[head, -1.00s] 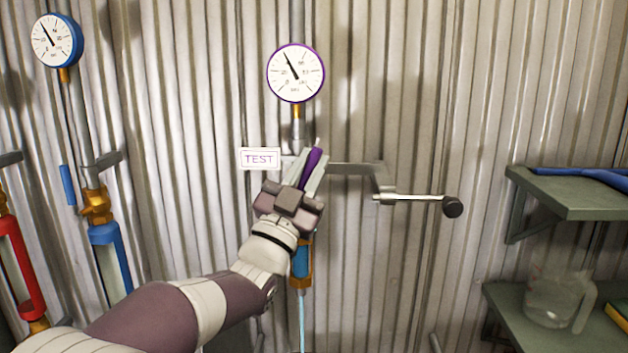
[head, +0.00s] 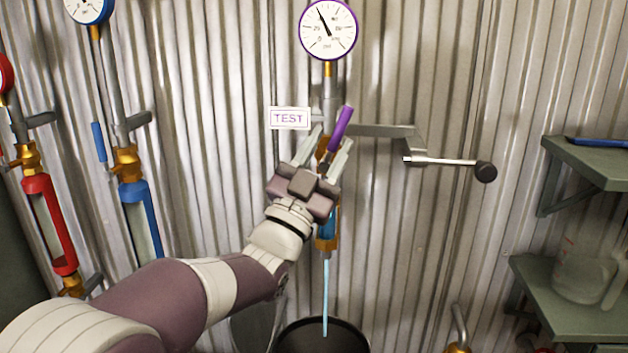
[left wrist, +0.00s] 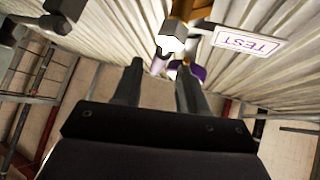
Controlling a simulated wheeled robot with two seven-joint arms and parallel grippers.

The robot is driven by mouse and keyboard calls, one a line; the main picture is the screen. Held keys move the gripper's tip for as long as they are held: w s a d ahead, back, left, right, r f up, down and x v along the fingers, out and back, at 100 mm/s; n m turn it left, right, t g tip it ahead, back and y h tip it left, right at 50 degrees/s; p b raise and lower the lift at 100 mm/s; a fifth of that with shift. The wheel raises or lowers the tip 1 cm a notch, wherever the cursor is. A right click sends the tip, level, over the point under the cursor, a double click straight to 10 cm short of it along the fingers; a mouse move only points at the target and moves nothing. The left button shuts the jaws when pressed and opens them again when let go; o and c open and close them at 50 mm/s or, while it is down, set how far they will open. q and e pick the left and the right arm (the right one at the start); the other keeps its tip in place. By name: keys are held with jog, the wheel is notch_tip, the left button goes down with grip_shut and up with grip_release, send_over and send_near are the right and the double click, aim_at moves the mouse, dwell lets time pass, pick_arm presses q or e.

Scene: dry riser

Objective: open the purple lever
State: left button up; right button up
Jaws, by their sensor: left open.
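The purple lever (head: 341,127) tilts up and to the right on the middle pipe, below the purple-rimmed gauge (head: 328,30) and right of the TEST sign (head: 289,118). My left gripper (head: 326,148) is open just below and in front of it. The lever's lower end lies between the fingertips in the picture; I cannot tell whether they touch it. The left wrist view shows a small part of the purple lever (left wrist: 198,73) beyond the right finger. My right gripper is out of view.
Water (head: 325,300) runs from the middle pipe into a dark bucket (head: 322,338). A grey bracket with a black-knobbed crank (head: 485,171) sticks out right of the lever. Blue (head: 134,200) and red (head: 50,222) pipe fittings stand left. Shelves (head: 585,163) hang at the right.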

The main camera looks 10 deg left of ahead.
pick_arm(q)
jog(key=b+v, duration=0.1)
jog(key=v, duration=0.7)
jog(key=shift+s+f+b, duration=0.2)
jog(key=shift+b, duration=0.15)
jog(key=shift+a, duration=0.1)
jog(key=w+a+f+n+g+y, duration=0.1)
jog(key=a+f+n+g+y, duration=0.15)
jog(key=f, duration=0.55)
jog(key=a+f+n+g+y, duration=0.15)
jog(key=f+g+y, duration=0.25)
jog(key=f, duration=0.4)
jog(key=w+a+f+n+g+y, duration=0.1)
jog(key=f+n+g+y, duration=0.25)
jog(key=f, duration=0.45)
jog(key=s+a+f+n+g+y, duration=0.1)
jog(key=s+a+f+g, duration=0.1)
jog(key=s+f+g, duration=0.65)
jog(key=s+a+f+n+g+y, duration=0.1)
jog(key=s+a+f+n+g, duration=0.15)
jog(key=s+f, duration=0.6)
notch_tip(320, 180, up, 17)
jog(key=s+p, duration=0.2)
jog(key=p, duration=1.3)
jog(key=shift+m, duration=0.4)
